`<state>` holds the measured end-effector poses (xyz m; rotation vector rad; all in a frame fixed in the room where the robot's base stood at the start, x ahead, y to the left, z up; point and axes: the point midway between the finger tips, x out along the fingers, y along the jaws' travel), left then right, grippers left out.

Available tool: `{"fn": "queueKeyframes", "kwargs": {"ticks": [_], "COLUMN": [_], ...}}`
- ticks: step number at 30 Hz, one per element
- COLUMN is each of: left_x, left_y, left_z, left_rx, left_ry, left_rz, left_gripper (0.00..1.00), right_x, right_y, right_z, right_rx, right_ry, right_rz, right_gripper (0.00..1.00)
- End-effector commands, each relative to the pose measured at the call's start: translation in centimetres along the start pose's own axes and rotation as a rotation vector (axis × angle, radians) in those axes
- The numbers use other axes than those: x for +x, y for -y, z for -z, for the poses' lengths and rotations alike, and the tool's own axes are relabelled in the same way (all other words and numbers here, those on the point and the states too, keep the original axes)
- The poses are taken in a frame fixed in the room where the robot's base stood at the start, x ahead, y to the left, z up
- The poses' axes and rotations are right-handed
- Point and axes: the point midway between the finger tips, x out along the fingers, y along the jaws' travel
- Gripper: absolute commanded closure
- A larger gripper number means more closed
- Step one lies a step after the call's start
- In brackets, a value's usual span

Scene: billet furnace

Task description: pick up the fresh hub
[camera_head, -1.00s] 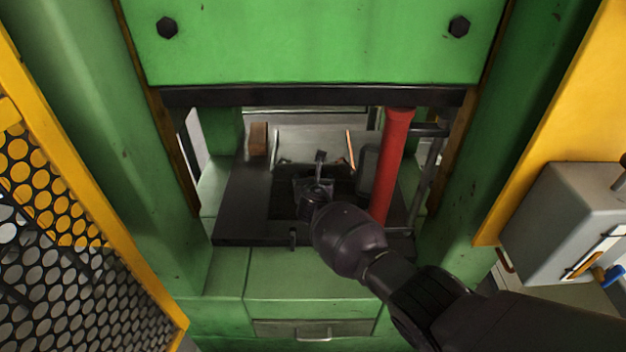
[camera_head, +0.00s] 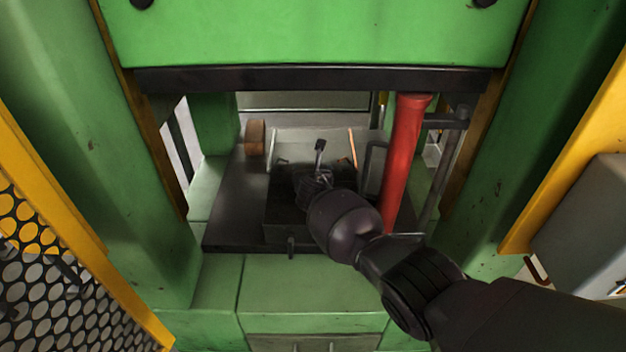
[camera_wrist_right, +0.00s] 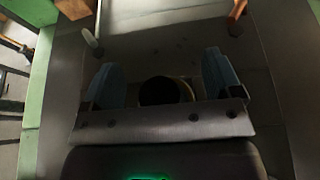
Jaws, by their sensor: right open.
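My right gripper (camera_head: 314,172) reaches into the press opening, over the grey plate on the press bed. In the right wrist view its two blue-grey fingers (camera_wrist_right: 162,78) stand wide apart. A dark round piece with a thin brownish rim (camera_wrist_right: 166,91) shows between them, partly hidden by the gripper's own front edge. I cannot tell whether this is the fresh hub. A rusty brown round block (camera_head: 255,137) stands at the back left of the black bed, apart from the gripper; its edge also shows in the right wrist view (camera_wrist_right: 72,8). The left gripper is out of view.
A red upright cylinder (camera_head: 405,160) stands just right of my right wrist. Green press columns (camera_head: 145,150) flank the opening, and a dark beam (camera_head: 310,80) crosses above. Two pegs stand on the plate, one pale (camera_wrist_right: 92,42), one orange-tipped (camera_wrist_right: 236,14). A yellow mesh guard (camera_head: 50,265) is at left.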

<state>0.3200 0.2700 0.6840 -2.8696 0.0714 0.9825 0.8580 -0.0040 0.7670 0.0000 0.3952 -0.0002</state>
Motion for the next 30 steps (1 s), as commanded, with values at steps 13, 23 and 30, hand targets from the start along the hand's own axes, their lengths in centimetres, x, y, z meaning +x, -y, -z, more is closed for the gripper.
{"fn": "queueKeyframes", "kwargs": {"ticks": [13, 23, 30], "left_x": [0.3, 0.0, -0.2], "left_y": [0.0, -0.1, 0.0], "left_z": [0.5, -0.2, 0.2], "left_rx": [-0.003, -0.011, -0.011], "left_ry": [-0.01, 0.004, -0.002], "left_rz": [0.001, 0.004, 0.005], "left_gripper": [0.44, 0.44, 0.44], "right_x": [0.0, 0.0, -0.3], "right_y": [0.0, 0.0, 0.0], "right_z": [-0.2, -0.3, -1.1], "right_rx": [0.0, 0.0, 0.0], "right_ry": [0.002, 0.004, 0.007], "right_rz": [0.0, -0.001, -0.001], "right_gripper": [0.46, 0.84, 0.84]}}
